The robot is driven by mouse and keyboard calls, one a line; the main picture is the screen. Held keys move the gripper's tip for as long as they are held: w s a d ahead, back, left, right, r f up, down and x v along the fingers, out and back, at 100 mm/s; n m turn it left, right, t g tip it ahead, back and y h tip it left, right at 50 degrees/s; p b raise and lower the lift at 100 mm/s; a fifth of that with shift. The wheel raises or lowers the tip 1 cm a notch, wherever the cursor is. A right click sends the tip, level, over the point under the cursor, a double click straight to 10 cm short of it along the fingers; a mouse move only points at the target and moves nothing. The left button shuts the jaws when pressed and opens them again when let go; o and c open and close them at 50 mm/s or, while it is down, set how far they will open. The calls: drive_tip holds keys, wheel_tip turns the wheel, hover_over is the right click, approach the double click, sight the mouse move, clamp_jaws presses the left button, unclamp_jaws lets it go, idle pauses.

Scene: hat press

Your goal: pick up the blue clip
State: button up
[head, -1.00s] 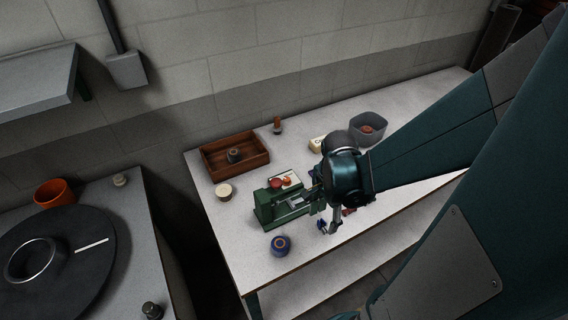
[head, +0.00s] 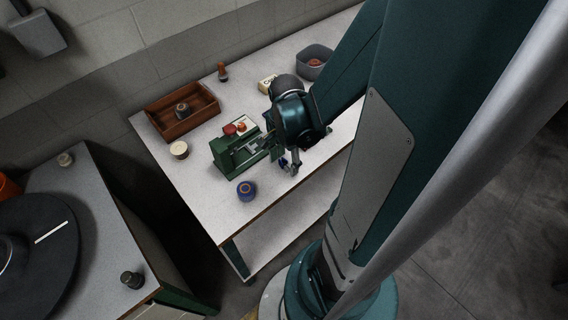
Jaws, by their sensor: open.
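A small blue piece, probably the blue clip (head: 283,163), lies on the table near its front edge. It is partly hidden by my gripper (head: 291,166). My gripper points down right beside it, just right of a green vise. The jaws are open; at this size I see one grey finger clearly, and cannot tell whether the clip is between the fingers or touching one.
The green vise (head: 236,152) stands close on the left. A blue roll (head: 246,190) is at the front edge.

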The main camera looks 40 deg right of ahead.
sight(286, 161)
drive_tip(key=shift+c, duration=0.6)
drive_tip(key=c, duration=0.8)
drive_tip(key=shift+r, duration=0.2)
drive_tip(key=shift+r+p, duration=1.4)
drive_tip(key=shift+r, duration=3.4)
